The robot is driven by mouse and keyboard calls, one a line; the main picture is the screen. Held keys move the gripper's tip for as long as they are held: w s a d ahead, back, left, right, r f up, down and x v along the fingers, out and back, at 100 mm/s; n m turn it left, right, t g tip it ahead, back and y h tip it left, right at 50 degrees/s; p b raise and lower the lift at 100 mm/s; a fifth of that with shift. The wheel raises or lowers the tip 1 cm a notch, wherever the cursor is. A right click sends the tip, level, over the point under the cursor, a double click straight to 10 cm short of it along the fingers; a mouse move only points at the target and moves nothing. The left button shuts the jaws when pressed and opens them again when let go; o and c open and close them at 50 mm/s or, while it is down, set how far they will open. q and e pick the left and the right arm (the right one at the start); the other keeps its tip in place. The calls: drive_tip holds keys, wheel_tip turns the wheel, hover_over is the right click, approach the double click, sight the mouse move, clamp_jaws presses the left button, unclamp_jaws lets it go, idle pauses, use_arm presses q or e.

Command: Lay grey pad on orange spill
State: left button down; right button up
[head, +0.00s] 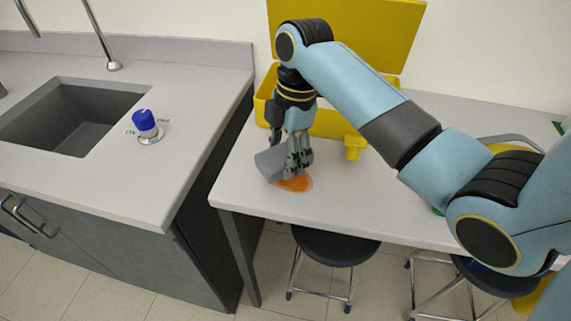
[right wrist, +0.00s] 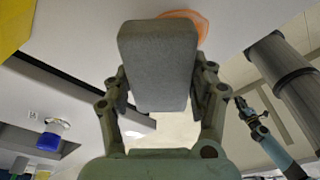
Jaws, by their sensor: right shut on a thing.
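The grey pad (head: 269,164) is a thick block held tilted at the orange spill on the white table. My right gripper (head: 297,168) is shut on it. In the right wrist view the pad (right wrist: 158,66) sits between both fingers (right wrist: 160,92). The orange spill (head: 296,184) is a small patch near the table's front left corner, partly hidden by the pad and fingers. It also shows behind the pad's end in the right wrist view (right wrist: 199,22). I cannot tell whether the pad touches the spill.
An open yellow case (head: 325,124) stands behind my right gripper, and a small yellow object (head: 354,148) is right of it. Left is a counter with a sink (head: 70,118) and a blue-capped knob (head: 145,122). A dark stool (head: 335,247) is below the table's front edge.

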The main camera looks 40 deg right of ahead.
drive_tip(key=shift+f, duration=1.75)
drive_tip(key=shift+f, duration=0.1)
drive_tip(key=o, duration=0.8)
drive_tip(key=r, duration=0.4)
drive_tip(key=d+r, duration=0.1)
drive_tip(key=r, duration=0.7)
drive_tip(key=shift+s+d, duration=0.1)
drive_tip(key=shift+d, duration=0.3)
drive_tip(key=shift+s, duration=0.1)
